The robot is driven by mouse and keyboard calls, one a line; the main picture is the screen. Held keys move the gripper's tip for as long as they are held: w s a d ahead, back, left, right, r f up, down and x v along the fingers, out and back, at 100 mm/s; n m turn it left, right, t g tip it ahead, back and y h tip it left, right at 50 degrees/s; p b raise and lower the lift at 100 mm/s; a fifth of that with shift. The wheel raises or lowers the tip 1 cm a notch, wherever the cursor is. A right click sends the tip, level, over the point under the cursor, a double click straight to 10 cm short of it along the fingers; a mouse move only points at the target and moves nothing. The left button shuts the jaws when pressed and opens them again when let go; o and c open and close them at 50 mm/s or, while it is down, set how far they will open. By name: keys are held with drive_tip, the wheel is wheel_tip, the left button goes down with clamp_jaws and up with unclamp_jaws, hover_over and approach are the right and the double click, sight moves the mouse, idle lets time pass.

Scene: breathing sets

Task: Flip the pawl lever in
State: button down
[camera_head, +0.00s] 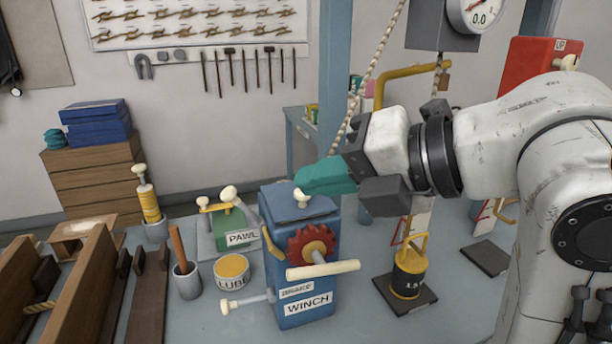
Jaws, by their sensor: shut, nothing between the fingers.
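The blue winch box (303,287) stands on the bench, labelled WINCH and BRAKE, with a red toothed wheel (311,246) and a cream crank handle (323,269). A PAWL label (242,238) is just left of it. Above the label a lever with a cream knob (228,192) leans up to the left; where its lower end joins is unclear. A small yellow piece (268,242) sits beside the toothed wheel. My gripper (303,181) reaches in from the right, its teal fingers shut and empty. In the picture they lie just above the cream knob (302,197) on the winch top; contact is unclear.
A LUBE tin (231,273), a grey cup (186,281) with a wooden handle and a yellow-handled tool (149,203) stand left. A black-and-yellow weight (407,278) stands right of the winch.

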sight(234, 194)
drive_tip(key=p+x, duration=0.1)
drive_tip(key=x, duration=1.1)
